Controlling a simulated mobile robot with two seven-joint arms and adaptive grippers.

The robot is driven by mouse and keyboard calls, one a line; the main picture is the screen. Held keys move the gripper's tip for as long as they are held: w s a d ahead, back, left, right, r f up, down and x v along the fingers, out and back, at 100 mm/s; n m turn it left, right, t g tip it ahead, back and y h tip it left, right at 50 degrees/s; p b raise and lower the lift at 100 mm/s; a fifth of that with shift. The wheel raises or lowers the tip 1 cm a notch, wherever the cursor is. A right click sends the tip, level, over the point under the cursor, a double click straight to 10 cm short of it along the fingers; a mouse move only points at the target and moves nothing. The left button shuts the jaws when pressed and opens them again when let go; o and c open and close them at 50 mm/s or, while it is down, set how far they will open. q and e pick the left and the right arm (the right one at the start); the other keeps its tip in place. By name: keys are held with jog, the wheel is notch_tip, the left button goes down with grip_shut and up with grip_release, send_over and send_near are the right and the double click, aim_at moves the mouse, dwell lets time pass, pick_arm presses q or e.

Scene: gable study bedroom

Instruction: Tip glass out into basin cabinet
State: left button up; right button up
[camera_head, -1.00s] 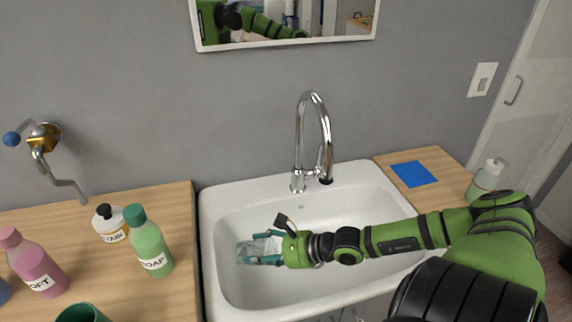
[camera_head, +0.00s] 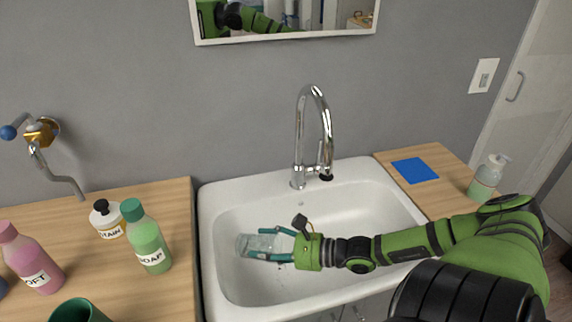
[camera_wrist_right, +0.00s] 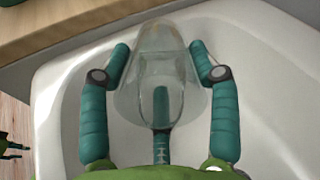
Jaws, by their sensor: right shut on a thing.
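A clear glass (camera_head: 256,244) lies on its side in the grip of my right gripper (camera_head: 270,246), inside the bowl of the white basin cabinet (camera_head: 350,208). Its mouth points left in the head view. A few small drops show in the basin below the gripper. I cannot tell if liquid is still in the glass.
A chrome tap (camera_head: 300,150) rises behind the basin. On the left counter (camera_head: 180,215) stand a green soap bottle (camera_head: 148,240), a white bottle (camera_head: 107,220), a pink bottle (camera_head: 30,260) and a green cup (camera_head: 78,311). A blue cloth (camera_head: 414,171) and pump bottle (camera_head: 487,180) are right.

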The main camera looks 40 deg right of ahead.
jog(key=shift+s+d+r+t+y+b, duration=0.1)
jog(key=shift+s+d+t+y+b, duration=0.2)
jog(key=shift+s+t+b, duration=0.15)
jog(key=shift+s+d+r+t+y+b, duration=0.1)
jog(key=shift+r+t+y+b, duration=0.15)
jog(key=shift+t+b, duration=0.4)
dwell(0.5)
